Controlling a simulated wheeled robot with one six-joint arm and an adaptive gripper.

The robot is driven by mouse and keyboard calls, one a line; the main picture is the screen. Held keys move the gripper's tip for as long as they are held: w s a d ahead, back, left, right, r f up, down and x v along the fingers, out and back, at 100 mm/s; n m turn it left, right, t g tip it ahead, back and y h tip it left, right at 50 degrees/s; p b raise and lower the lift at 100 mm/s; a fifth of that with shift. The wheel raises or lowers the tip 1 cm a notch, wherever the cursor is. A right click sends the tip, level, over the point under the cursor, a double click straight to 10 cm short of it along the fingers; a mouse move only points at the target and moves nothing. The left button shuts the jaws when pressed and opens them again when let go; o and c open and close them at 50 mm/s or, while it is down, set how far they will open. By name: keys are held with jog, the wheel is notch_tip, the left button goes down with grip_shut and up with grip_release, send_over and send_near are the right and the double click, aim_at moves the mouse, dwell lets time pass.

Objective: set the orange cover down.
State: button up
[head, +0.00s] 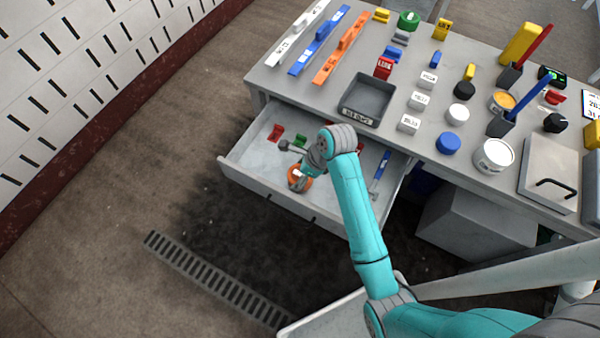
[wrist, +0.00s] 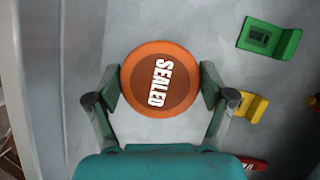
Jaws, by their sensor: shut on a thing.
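The orange cover (wrist: 160,108) is round, with a darker disc on top and the white word "SEALED". My gripper (wrist: 160,90) is shut on it, one finger against each side. In the head view, the orange cover (head: 308,182) shows beneath my gripper (head: 300,180), inside the open drawer (head: 240,170) near its front wall. I cannot tell whether the cover touches the drawer floor. My gripper hides part of it in the head view.
In the drawer lie a green block (wrist: 270,38), a yellow block (wrist: 250,106), a red piece (head: 275,132) and a blue-handled hammer (head: 380,172). The desk above (head: 285,85) carries a dark tray (head: 345,110), pots and several blocks.

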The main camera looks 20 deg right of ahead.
jog(key=shift+f, duration=0.25)
jog(key=o, duration=1)
